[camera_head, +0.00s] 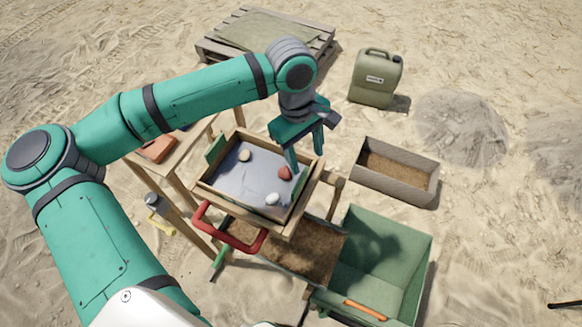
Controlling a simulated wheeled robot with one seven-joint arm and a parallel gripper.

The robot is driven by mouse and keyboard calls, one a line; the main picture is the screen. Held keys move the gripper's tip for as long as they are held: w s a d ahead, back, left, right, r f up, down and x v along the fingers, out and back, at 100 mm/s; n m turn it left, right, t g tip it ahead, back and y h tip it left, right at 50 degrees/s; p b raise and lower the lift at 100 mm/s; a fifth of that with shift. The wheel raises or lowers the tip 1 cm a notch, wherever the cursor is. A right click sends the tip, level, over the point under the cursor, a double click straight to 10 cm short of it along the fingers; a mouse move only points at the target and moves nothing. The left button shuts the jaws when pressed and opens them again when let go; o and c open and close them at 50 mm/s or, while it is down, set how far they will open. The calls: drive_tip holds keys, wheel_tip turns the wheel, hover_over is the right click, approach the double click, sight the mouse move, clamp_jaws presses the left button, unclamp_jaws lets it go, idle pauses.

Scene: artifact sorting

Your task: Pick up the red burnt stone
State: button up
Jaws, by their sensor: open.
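The red burnt stone (285,173) lies in the grey-bottomed wooden tray (239,192), near the tray's right side. My gripper (305,158) points down over the right part of the tray, with its fingers apart. One finger reaches down close beside the red stone, on its right. I cannot tell whether that finger touches the stone. The gripper appears empty.
A tan stone (244,155) and a whitish stone (272,199) share the tray. A red handle (230,232) sticks out at the tray's front. A green bin (381,262), a wooden box (395,172) and a jerrycan (375,78) stand to the right.

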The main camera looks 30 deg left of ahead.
drive_tip(key=a+y, duration=0.2)
drive_tip(key=a, duration=0.4)
hover_over(285, 171)
drive_tip(key=f, duration=0.4)
drive_tip(key=shift+s+d+f, duration=0.1)
drive_tip(key=shift+s+f, duration=0.1)
drive_tip(key=shift+s, duration=0.05)
drive_tip(key=shift+w+f, duration=0.2)
drive_tip(key=shift+f, duration=2.9)
drive_tip(key=c, duration=1.1)
